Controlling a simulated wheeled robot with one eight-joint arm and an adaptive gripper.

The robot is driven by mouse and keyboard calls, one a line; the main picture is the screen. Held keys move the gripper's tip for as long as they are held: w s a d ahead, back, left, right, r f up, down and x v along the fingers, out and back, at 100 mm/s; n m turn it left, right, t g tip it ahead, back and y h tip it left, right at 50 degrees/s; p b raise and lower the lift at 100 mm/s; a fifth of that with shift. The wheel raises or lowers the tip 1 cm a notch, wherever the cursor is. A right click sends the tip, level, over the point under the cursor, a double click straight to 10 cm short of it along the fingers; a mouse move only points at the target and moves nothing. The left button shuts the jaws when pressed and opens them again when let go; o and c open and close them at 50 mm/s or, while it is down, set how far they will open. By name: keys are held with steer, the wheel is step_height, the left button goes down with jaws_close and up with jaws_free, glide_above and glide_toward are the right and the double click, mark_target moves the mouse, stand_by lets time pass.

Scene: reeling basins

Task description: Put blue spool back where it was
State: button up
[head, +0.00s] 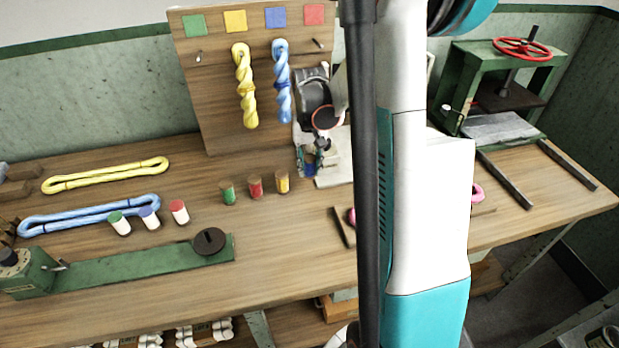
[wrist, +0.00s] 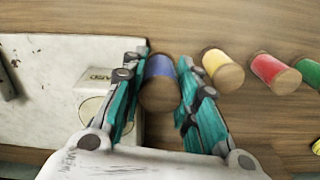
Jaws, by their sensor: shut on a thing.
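The blue spool (wrist: 160,67) is between the two fingers of my gripper (wrist: 160,92) in the wrist view, its brown wooden end toward the camera. In the head view my gripper (head: 314,160) is at the right end of a row of spools, and a little of the blue spool (head: 309,169) shows below it. My gripper is shut on this spool. The yellow spool (head: 282,181) is just left of it, then the red spool (head: 255,187) and the green spool (head: 228,190). I cannot tell whether the blue spool touches the table.
A pale sheet (wrist: 60,80) lies beside the blue spool. White spools with green (head: 119,223), blue (head: 149,218) and red (head: 179,212) tops stand farther left, near a green bench tool (head: 145,268). A pegboard (head: 215,110) with yellow and blue skeins stands behind.

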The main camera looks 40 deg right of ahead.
mark_target(310, 175)
steer(key=shift+f+b, duration=0.7)
steer(key=shift+f, duration=1.45)
steer(key=shift+f, duration=0.2)
steer(key=o, duration=1.1)
steer(key=shift+c, duration=0.2)
steer(key=shift+r, duration=0.1)
step_height(310, 175, up, 12)
steer(key=p, duration=0.4)
steer(key=shift+r, duration=0.15)
